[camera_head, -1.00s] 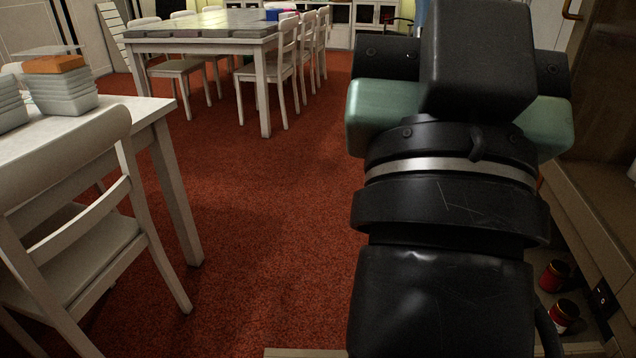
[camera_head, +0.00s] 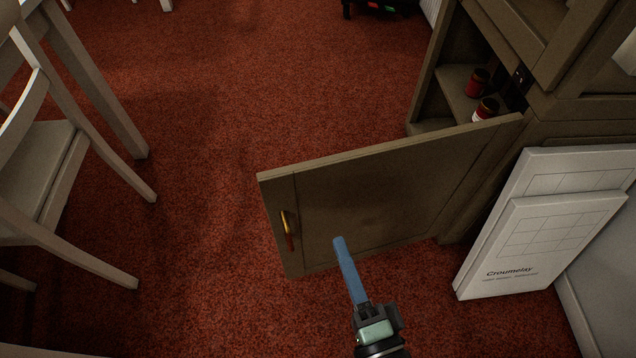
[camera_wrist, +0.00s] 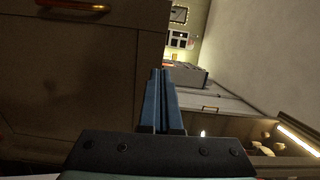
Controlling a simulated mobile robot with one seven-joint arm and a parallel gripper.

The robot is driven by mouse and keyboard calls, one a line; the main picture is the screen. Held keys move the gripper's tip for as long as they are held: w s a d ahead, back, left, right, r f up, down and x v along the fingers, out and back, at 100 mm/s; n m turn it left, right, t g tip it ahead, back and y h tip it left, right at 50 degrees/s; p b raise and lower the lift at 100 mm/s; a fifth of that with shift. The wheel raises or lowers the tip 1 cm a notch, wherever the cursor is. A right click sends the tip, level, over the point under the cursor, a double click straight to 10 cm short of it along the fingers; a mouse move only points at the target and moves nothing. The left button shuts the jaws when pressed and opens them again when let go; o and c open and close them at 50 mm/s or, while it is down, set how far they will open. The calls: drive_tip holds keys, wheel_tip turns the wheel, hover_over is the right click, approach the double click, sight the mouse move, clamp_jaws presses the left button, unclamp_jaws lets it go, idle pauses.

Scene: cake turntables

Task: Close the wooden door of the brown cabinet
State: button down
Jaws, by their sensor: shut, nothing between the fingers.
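The brown cabinet (camera_head: 430,75) stands at the right in the head view. Its wooden door (camera_head: 375,195) stands wide open, reaching left over the carpet from its hinge side at the right. A brass handle (camera_head: 287,228) sits near the door's free left edge. My gripper (camera_head: 340,243) is shut and empty, its blue fingers near the lower part of the door's face on the handle side; I cannot tell whether they touch it. In the wrist view, my shut fingers (camera_wrist: 161,100) point forward, with the door panel (camera_wrist: 80,80) and handle (camera_wrist: 75,6) at the left.
Two red jars (camera_head: 477,83) stand inside the cabinet. White boards (camera_head: 540,220) lean at the right, close to the door's hinge side. A white chair (camera_head: 50,170) stands at the left. Red carpet (camera_head: 200,160) between chair and door is clear.

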sight(313, 173)
drive_tip(key=shift+m, duration=0.4)
drive_tip(key=x, duration=0.8)
drive_tip(key=f+x, duration=0.1)
drive_tip(key=x, duration=0.3)
drive_tip(key=shift+w, duration=0.4)
drive_tip(key=shift+w, duration=0.1)
